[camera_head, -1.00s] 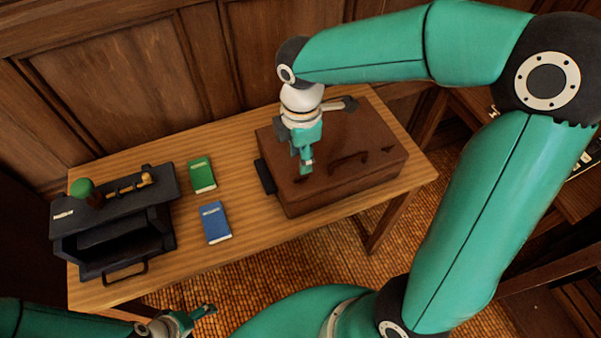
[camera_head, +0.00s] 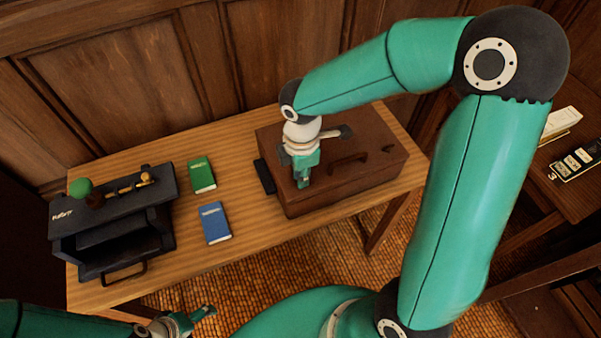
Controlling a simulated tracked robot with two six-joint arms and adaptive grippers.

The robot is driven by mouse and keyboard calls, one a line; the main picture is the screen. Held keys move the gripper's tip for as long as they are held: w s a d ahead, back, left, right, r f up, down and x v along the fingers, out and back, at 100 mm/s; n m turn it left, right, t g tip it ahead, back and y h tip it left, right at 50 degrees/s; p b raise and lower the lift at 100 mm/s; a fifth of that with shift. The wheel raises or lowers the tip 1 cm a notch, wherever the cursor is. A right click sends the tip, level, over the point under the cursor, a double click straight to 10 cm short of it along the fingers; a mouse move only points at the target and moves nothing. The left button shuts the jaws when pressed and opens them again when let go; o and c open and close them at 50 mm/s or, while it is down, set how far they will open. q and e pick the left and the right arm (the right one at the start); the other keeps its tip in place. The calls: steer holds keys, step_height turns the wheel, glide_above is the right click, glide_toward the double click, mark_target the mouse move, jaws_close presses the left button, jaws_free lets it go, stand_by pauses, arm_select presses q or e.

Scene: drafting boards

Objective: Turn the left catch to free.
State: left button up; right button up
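A brown case (camera_head: 345,190) lies flat on the wooden table. A dark handle (camera_head: 347,160) is on the middle of its lid, and a dark catch (camera_head: 388,149) shows at the right. My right gripper (camera_head: 303,184) points down over the left part of the lid, with its tips at or just above the surface. The left catch is hidden behind it. The view does not show whether its fingers are apart or touching the catch. My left gripper (camera_head: 207,311) is low in the picture, in front of the table and away from the case; its opening is unclear.
A black block (camera_head: 265,176) sits at the case's left side.

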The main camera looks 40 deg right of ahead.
jaws_close()
steer(key=shift+m+b, duration=0.3)
steer(key=shift+m, duration=0.1)
steer(key=m+b, duration=0.1)
steer(key=m, duration=0.1)
steer(key=shift+f+m, duration=0.15)
steer(key=shift+m, duration=0.25)
steer(key=m+b, duration=0.3)
steer(key=m, duration=0.2)
steer(key=m+b, duration=0.1)
steer(key=m, duration=0.4)
steer(key=shift+b, duration=0.4)
steer(key=m+b, duration=0.1)
steer(key=m, duration=0.3)
steer(key=shift+m, duration=0.3)
steer(key=o, duration=0.6)
jaws_free()
